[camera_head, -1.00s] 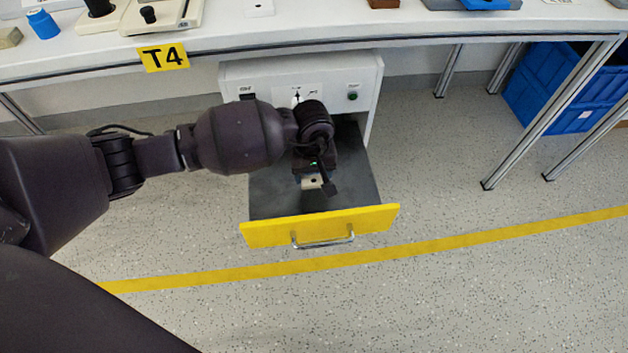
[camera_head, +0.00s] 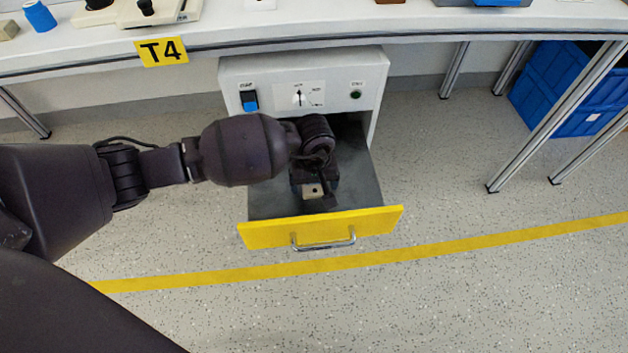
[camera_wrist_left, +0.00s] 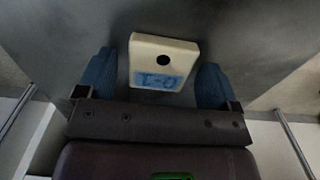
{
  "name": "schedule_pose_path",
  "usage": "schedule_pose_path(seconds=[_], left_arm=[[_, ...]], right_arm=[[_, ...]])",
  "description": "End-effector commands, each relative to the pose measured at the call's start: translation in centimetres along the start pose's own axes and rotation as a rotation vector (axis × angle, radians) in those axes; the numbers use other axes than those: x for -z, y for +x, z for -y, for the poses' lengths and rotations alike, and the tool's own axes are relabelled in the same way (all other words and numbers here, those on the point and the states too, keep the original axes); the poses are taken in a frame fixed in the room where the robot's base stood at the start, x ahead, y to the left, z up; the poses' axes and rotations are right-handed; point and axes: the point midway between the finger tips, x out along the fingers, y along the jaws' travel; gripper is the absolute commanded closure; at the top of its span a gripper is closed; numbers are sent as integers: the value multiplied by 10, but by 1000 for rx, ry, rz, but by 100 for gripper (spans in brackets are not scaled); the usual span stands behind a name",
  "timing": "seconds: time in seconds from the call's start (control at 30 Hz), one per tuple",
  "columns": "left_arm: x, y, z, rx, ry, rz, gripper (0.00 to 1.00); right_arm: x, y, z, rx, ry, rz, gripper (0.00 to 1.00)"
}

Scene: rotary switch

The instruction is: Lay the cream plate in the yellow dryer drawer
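The cream plate (camera_wrist_left: 165,60) has a dark round hole and a blue label reading "I-0". In the left wrist view it lies over the grey drawer floor, between the blue fingers of my left gripper (camera_wrist_left: 158,82). The fingers are spread, with narrow gaps beside the plate. In the head view only a small part of the plate (camera_head: 313,191) shows below my left gripper (camera_head: 316,183). The yellow dryer drawer (camera_head: 270,233) is pulled out, with the gripper inside it. My right gripper is not in view.
The white dryer cabinet (camera_head: 365,75) stands under the bench (camera_head: 330,28), with a blue switch (camera_head: 249,101), a dial (camera_head: 299,97) and a dark button (camera_head: 356,95). Blue crates (camera_head: 545,95) stand at right. The floor before the drawer is clear.

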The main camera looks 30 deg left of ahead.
Motion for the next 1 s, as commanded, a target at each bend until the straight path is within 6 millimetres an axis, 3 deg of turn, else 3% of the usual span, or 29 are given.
schedule_pose_path(seconds=[0.27,0.8,1.0], left_arm=[[0,-5,0,-2,0,-1,14],[2,-102,-1,-5,2,-9,14],[1,-120,0,-2,0,-3,14]], right_arm=[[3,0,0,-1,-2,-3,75],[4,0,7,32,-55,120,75],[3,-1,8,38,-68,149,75]])
